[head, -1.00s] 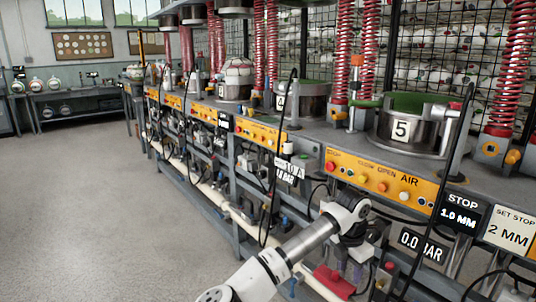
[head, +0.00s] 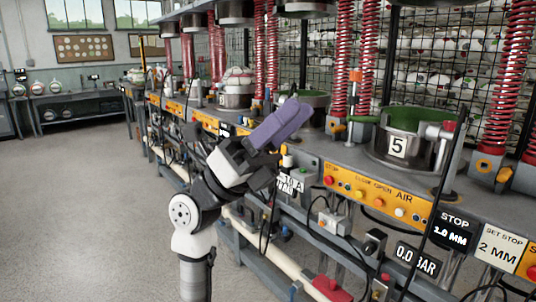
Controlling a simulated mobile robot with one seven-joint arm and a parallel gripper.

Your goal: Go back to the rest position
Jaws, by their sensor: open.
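My gripper (head: 283,122) is in the middle of the head view, raised in front of the press bench. Its purple fingers point up and to the right, and I see them from the side, so the gap between them is hidden. It is open, and I see nothing held in it. My white and dark wrist is below it, and my arm comes up from the bottom of the picture. The gripper covers part of the orange panel row behind it. I cannot tell how far it is from the bench front.
Press station 5 (head: 397,147) stands at the right, with a green-topped metal pot. Its orange AIR panel (head: 378,192) and a red pedal (head: 333,288) are below. Red springs (head: 369,60) rise behind. A black hose hangs at the right. Open grey floor (head: 90,215) lies at the left.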

